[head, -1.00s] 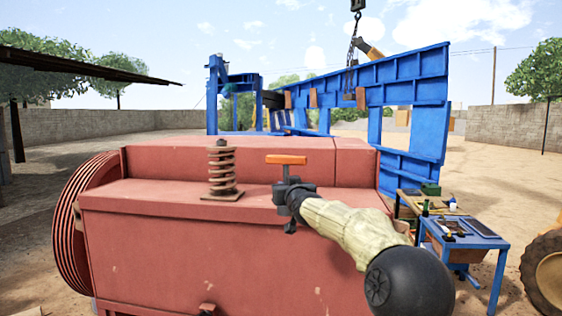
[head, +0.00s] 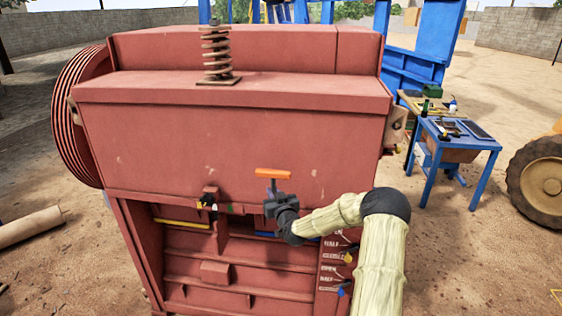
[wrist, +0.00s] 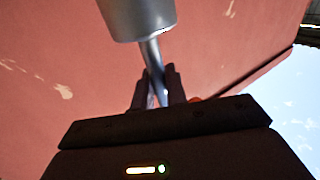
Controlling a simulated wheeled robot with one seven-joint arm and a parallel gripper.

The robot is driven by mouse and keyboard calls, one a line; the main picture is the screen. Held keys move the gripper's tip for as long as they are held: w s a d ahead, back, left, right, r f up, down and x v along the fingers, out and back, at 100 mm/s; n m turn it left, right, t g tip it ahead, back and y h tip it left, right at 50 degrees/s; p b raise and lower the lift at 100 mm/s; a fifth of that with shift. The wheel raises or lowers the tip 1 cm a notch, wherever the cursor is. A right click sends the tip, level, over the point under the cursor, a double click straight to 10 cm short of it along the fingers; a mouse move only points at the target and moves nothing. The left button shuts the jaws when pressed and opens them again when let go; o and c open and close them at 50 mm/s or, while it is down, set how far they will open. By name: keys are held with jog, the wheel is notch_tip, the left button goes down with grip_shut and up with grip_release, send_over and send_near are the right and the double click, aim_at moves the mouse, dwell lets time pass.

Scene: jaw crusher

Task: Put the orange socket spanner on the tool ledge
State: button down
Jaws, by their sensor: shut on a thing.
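My gripper (head: 276,198) is shut on the orange socket spanner (head: 272,174), in front of the red crusher's front face. In the head view the spanner's orange bar shows above the jaws. In the wrist view its grey metal socket (wrist: 138,18) and thin shaft (wrist: 153,60) show, with the shaft between the fingers (wrist: 157,92). Below the large red panel, a narrow horizontal ledge (head: 160,205) runs along the crusher front; I cannot tell if this is the tool ledge. My gripper and forearm hide part of it.
A yellow bar (head: 182,223) lies in the open recess below the panel. A labelled lever panel (head: 336,262) is close beside my forearm. A rusty spring (head: 217,55) stands on the crusher top. A blue table (head: 462,140) with tools stands at right.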

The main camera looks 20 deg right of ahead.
jog(key=s+a+f+y+b, duration=0.1)
jog(key=s+a+f, duration=0.15)
jog(key=f, duration=0.25)
jog(key=s+a+f+n, duration=0.1)
jog(key=s+a+f, duration=0.1)
jog(key=a+f, duration=0.25)
jog(key=s+a+f+y+b, duration=0.1)
jog(key=s+a+f, duration=0.2)
jog(key=f, duration=0.3)
jog(key=s+a+f+b, duration=0.1)
jog(key=s+a+f, duration=0.2)
jog(key=s+a, duration=0.2)
jog(key=s+a+f+b, duration=0.1)
jog(key=s+a+f, duration=0.3)
jog(key=s, duration=0.3)
jog(key=shift+s+a+f, duration=0.3)
jog(key=shift+s+a, duration=0.1)
